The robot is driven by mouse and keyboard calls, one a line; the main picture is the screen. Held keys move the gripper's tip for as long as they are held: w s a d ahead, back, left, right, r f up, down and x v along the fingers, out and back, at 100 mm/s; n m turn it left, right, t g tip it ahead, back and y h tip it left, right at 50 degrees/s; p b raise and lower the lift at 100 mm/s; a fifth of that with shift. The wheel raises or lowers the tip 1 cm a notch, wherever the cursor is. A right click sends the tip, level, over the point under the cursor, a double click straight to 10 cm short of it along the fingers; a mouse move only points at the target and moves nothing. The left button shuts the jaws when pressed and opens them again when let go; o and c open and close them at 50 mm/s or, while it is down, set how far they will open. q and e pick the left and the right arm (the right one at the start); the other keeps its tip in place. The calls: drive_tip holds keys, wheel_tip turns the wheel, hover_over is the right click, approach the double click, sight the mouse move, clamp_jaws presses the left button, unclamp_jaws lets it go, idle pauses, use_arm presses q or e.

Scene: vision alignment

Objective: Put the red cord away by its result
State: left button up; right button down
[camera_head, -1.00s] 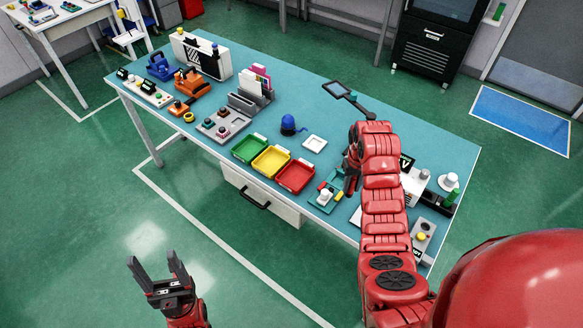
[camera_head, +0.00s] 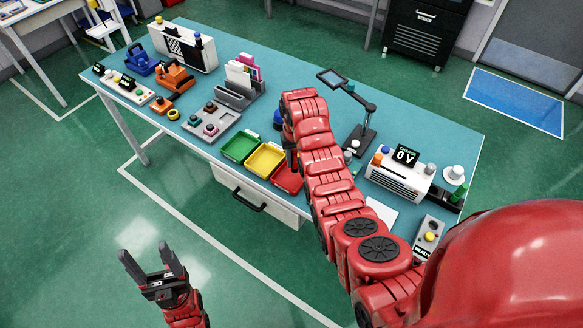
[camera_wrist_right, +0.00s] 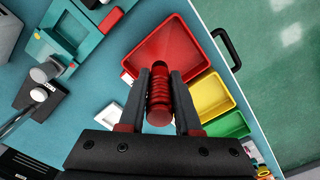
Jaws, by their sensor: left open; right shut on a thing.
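The red cord (camera_wrist_right: 160,97), a small ribbed red coil, is between the fingers of my right gripper (camera_wrist_right: 161,88), which is shut on it. In the wrist view the cord overlaps the inner edge of the open red tray (camera_wrist_right: 150,50); its exact height is unclear. The tray also shows in the head view (camera_head: 287,182), partly behind my right arm, and looks empty. A yellow tray (camera_head: 264,160) and a green tray (camera_head: 239,146) stand in a row beside it. My left gripper (camera_head: 152,268) is open and empty, in front of the table.
A teal fixture (camera_wrist_right: 72,38) and a white square pad (camera_wrist_right: 111,114) lie close to the red tray. A unit reading 0 V (camera_head: 400,175) and a stand with a screen (camera_head: 358,137) are to the right. A file holder (camera_head: 238,92) stands behind the trays.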

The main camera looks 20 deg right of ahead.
drive_tip(key=shift+a+r, duration=0.2)
drive_tip(key=shift+a, duration=0.2)
drive_tip(key=shift+a+f+p, duration=0.1)
drive_tip(key=shift+a+p, duration=0.05)
drive_tip(key=shift+p, duration=0.2)
wheel_tip(320, 180, down, 3)
drive_tip(key=shift+w+r+p, duration=0.1)
drive_tip(key=shift+p, duration=0.7)
drive_tip(key=shift+f, duration=0.35)
drive_tip(key=shift+f, duration=0.2)
drive_tip(key=c, duration=0.6)
unclamp_jaws()
